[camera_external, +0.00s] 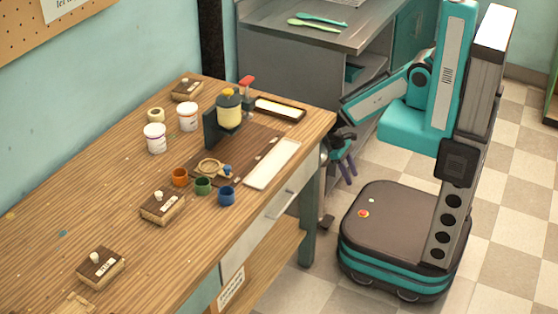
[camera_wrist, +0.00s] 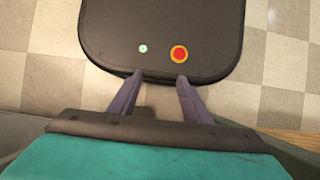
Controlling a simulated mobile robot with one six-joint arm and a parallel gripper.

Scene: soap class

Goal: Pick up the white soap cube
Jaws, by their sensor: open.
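I cannot clearly single out a white soap cube. In the external view, small pale pieces sit on top of brown blocks: one block (camera_external: 162,207) near the table's middle, one (camera_external: 100,268) at the near left and one (camera_external: 187,90) at the far end. They are too small to tell as cubes or knobs. My gripper (camera_external: 348,172) hangs fingers down beyond the table's right end, away from all of them. In the wrist view, my gripper (camera_wrist: 160,78) shows two purple fingers spread apart with nothing between them; my own base and the floor lie below.
A grey cabinet (camera_external: 280,75) stands behind my arm. The table's left part is mostly clear.

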